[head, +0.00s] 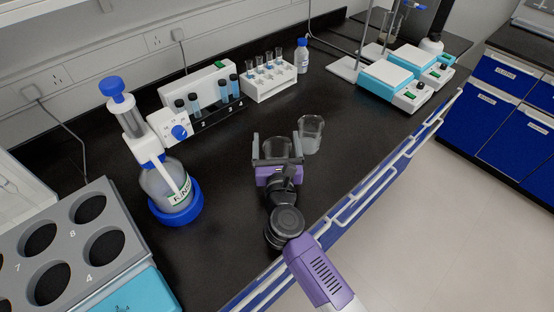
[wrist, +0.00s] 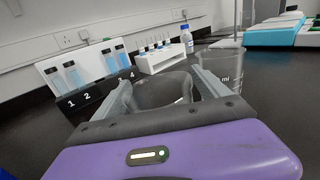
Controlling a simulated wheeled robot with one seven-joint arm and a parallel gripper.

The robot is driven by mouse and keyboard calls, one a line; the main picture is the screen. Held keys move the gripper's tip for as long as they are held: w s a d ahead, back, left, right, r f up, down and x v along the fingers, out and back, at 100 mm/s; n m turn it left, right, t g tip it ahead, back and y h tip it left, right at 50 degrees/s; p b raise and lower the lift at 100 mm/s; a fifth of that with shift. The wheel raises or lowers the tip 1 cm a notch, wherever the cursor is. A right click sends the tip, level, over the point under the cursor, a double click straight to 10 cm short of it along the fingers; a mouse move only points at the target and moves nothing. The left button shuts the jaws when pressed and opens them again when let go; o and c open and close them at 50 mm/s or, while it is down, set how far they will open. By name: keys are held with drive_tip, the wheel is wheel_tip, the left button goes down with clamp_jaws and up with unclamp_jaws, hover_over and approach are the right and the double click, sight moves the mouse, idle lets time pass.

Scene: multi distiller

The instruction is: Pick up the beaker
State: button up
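A clear glass beaker (head: 278,146) stands on the black bench between the two fingers of my gripper (head: 277,147). In the wrist view this beaker (wrist: 163,90) fills the space between the fingers (wrist: 163,92). The fingers are spread wide, one on each side, and I cannot tell for sure whether either touches the glass. A second beaker (head: 311,135) stands just right of the right finger. In the wrist view the second beaker (wrist: 222,68) shows behind the right finger, with part of a volume marking visible.
A blue-capped dispenser bottle (head: 168,185) stands to the left. Behind are a white device with tubes (head: 208,108), a white tube rack (head: 269,80) and a small bottle (head: 302,56). Hot plates (head: 388,78) stand at back right. The bench's right edge with rails is near.

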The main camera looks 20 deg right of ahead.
drive_tip(key=c, duration=1.4)
